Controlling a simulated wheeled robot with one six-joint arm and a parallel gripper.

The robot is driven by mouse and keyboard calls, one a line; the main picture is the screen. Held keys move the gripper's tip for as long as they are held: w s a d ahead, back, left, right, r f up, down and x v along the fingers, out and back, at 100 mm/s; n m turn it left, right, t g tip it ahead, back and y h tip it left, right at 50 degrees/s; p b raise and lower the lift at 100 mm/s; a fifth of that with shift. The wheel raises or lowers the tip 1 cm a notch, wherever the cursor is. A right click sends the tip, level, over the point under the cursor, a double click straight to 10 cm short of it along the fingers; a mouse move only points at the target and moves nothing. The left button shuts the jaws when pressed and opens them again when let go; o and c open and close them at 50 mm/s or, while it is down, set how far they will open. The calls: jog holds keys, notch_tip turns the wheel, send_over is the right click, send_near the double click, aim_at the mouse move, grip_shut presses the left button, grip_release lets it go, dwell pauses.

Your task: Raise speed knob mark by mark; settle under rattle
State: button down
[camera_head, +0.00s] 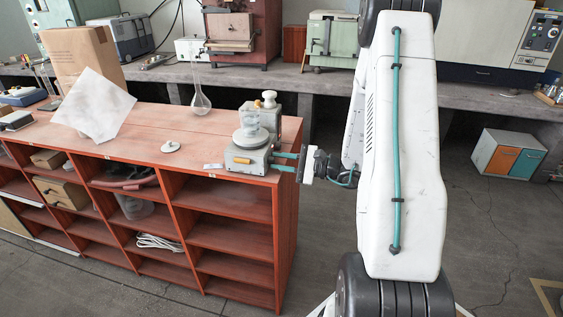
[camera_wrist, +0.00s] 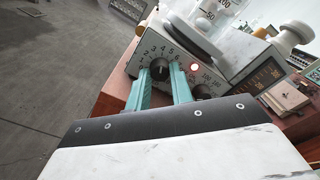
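A grey bench device (camera_head: 247,158) stands at the right end of the wooden shelf unit. A clear graduated beaker (camera_head: 250,122) sits on its top plate, and it also shows in the wrist view (camera_wrist: 212,14). In the wrist view a black speed knob (camera_wrist: 160,70) is ringed by a numbered scale; its pointer is too small to read. A red lamp (camera_wrist: 193,67) glows beside it.
A round-bottomed flask (camera_head: 200,100), a small white lid (camera_head: 171,146) and a cardboard box (camera_head: 85,58) with a leaning white sheet (camera_head: 94,103) stand on the wooden top. A grey-and-white unit with a white cap (camera_wrist: 293,36) is close behind the device.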

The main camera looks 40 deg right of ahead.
jog(key=m, duration=0.5)
dwell(0.3)
jog(key=c, duration=1.2)
grip_release()
jog(key=shift+c, duration=0.2)
